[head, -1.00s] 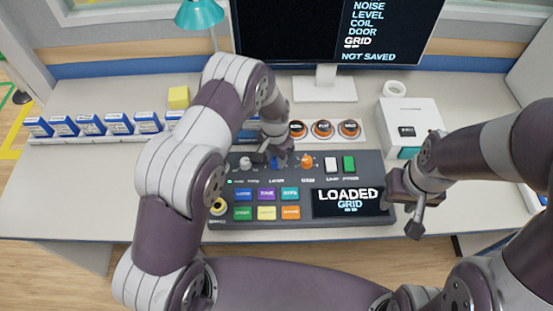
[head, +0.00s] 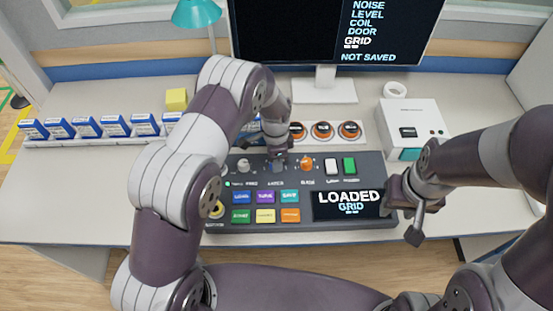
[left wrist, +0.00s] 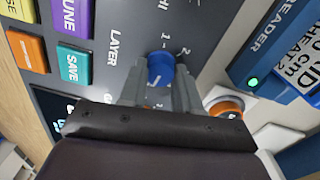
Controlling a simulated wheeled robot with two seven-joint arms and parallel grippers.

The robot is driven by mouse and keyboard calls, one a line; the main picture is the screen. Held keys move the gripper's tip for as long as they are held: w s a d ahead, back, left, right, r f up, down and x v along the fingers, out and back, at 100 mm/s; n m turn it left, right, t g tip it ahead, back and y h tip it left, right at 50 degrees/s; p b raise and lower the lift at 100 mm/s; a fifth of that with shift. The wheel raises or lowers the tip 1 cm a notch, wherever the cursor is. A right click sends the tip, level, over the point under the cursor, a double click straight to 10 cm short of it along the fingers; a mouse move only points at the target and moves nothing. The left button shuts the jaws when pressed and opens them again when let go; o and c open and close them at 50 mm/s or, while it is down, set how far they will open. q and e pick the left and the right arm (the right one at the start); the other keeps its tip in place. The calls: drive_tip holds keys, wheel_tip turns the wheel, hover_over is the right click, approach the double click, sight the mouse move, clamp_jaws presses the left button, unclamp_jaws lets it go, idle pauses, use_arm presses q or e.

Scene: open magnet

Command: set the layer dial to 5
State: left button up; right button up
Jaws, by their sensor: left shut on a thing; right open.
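The layer dial is a blue knob (left wrist: 160,68) on the dark console (head: 300,222), beside the printed word LAYER. In the left wrist view, my left gripper (left wrist: 160,88) is shut on it, one finger on each side. Some printed numbers around the knob show, others are hidden by the fingers. Which number the dial points to I cannot tell. In the head view, my left gripper (head: 277,160) covers most of the dial. My right gripper (head: 416,222) is open and empty at the console's right end, beside the display (head: 348,204) reading LOADED GRID.
An orange knob (head: 306,164) sits close to the right of the dial, and a grey knob (head: 243,166) to its left. Coloured buttons (head: 265,197) lie in front. A white box (head: 412,120) stands at right. Blue-and-white boxes (head: 88,127) line the left.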

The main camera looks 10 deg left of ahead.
use_arm(q)
drive_tip(key=shift+s+a, duration=0.1)
idle(0.4)
drive_tip(key=o, duration=1)
drive_tip(key=shift+o, duration=0.2)
drive_tip(key=shift+a, duration=0.15)
drive_tip(key=shift+r, duration=0.45)
wheel_tip(320, 180, up, 12)
drive_tip(key=b, duration=0.1)
drive_tip(key=shift+w, duration=0.25)
drive_tip(key=shift+f, duration=0.1)
